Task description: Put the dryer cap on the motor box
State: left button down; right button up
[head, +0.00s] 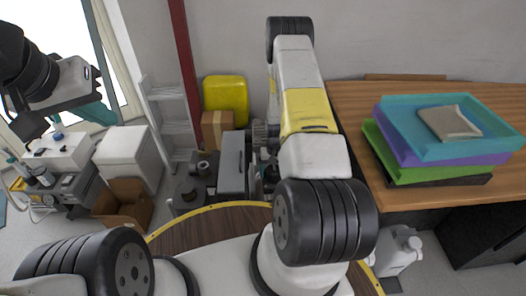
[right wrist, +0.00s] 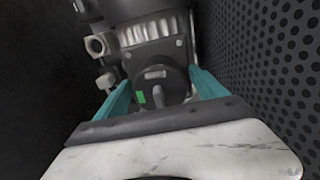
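In the right wrist view, a dark round cap-like part (right wrist: 160,86) with a small green label sits on a dark machine body. I cannot tell for certain whether it is the dryer cap or part of the motor box. My right gripper (right wrist: 160,84) has its two teal fingers spread, one on each side of this part; contact is not clear. In the head view my right arm hides that gripper. A grey box-shaped unit (head: 233,160) stands among machinery left of that arm. My left gripper (head: 98,113) is raised at the upper left, its fingers partly hidden.
A wooden table (head: 360,98) on the right carries stacked trays (head: 450,130). A perforated black panel (right wrist: 268,70) stands close on the right in the wrist view. A cardboard box (head: 125,205), white cabinet (head: 128,150) and yellow container (head: 226,90) stand left and behind.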

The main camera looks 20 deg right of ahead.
notch_tip(320, 180, up, 12)
jog(key=shift+f, duration=0.15)
jog(key=s+a+r+n+t+y, duration=0.1)
jog(key=s+a+r+t, duration=0.15)
jog(key=r, duration=1.15)
jog(key=s+a+r+t, duration=0.1)
jog(key=a+r, duration=0.3)
jog(key=r, duration=0.9)
jog(key=s+a+r+n+t, duration=0.1)
jog(key=s+a+r, duration=0.2)
jog(key=s+r, duration=0.4)
jog(key=s+a+r+n+t+y, duration=0.1)
jog(key=s+a+r, duration=0.1)
jog(key=s+r, duration=0.6)
jog(key=s, duration=0.3)
jog(key=shift+s+a+n+t, duration=0.3)
jog(key=shift+s+a+t, duration=0.05)
jog(key=shift+a, duration=0.05)
